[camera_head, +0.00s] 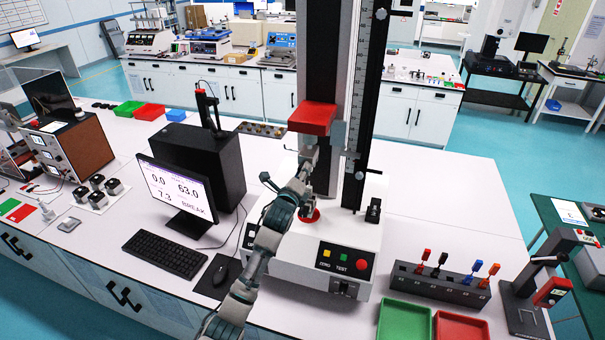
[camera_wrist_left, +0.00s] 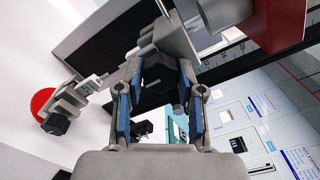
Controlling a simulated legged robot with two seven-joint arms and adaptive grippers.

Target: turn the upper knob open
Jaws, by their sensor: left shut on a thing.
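The upper knob (camera_wrist_left: 160,82) is black and faceted, and sits between my left gripper's fingers in the left wrist view. My left gripper (camera_wrist_left: 158,76) is shut on it, with a blue-padded finger on each side. In the head view my left gripper (camera_head: 303,172) reaches the upper grip, under the red crosshead block (camera_head: 313,118) of the tester; it hides the upper knob there. The lower grip, with its own black knob (camera_wrist_left: 57,123), stands apart near a red disc (camera_wrist_left: 42,101). My right gripper is in neither view.
The tester base (camera_head: 345,263) has yellow, green and red buttons. A monitor (camera_head: 178,190), keyboard (camera_head: 165,253) and mouse pad (camera_head: 218,277) lie to the left. A rack of coloured-handled tools (camera_head: 440,283) and green (camera_head: 404,320) and red trays (camera_head: 460,328) lie to the right.

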